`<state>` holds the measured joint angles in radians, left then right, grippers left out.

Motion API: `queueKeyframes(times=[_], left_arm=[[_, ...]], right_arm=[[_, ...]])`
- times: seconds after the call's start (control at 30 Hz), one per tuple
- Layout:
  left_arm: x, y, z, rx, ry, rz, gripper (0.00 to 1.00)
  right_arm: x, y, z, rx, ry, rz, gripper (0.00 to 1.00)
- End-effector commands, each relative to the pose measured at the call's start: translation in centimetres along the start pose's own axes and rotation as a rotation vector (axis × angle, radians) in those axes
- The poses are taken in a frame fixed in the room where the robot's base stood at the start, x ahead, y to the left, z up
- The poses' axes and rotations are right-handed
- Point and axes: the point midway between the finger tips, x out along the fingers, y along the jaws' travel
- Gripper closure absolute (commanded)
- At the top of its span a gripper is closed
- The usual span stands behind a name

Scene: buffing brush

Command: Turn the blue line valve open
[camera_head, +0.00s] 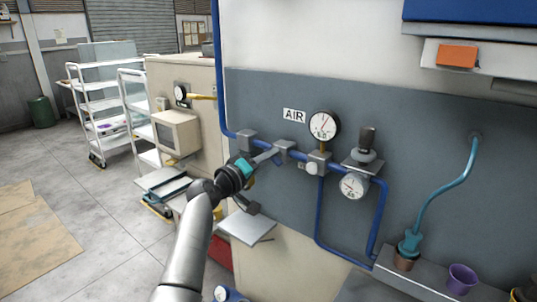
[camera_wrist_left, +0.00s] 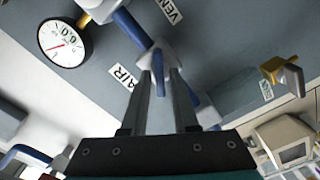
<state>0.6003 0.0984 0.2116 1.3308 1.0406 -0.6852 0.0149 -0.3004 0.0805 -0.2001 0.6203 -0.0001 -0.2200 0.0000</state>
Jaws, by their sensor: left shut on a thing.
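The blue pipe (camera_head: 327,162) runs along the grey wall panel below the AIR label (camera_head: 294,115). The valve on this blue line has a grey body (camera_head: 285,149), left of the round gauge; the body also shows in the left wrist view (camera_wrist_left: 158,52). My left gripper (camera_head: 265,157) reaches up to it from the lower left. In the left wrist view the two fingers (camera_wrist_left: 166,80) are close together at the valve body, shut on the valve handle. My right gripper is not in view.
A white gauge (camera_head: 323,125) and a regulator with a lower gauge (camera_head: 354,185) sit right of the valve. A teal hose (camera_head: 449,192) and a purple cup (camera_head: 462,278) are at the right. A beige monitor (camera_head: 176,133) and white shelf carts (camera_head: 98,102) stand left.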

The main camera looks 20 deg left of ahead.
Motion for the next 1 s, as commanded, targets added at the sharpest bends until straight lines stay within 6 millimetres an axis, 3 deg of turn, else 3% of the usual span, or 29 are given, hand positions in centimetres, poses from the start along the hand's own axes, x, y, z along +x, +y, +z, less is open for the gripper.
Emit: queueKeyframes(times=[0.5, 1.0], left_arm=[[0.0, -0.2, 0.1, -0.439, -0.002, -0.001, 1.00], [0.0, -0.4, 0.2, -0.600, -0.001, -0.001, 1.00]], right_arm=[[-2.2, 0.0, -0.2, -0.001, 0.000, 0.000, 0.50], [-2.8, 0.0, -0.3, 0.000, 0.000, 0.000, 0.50]])
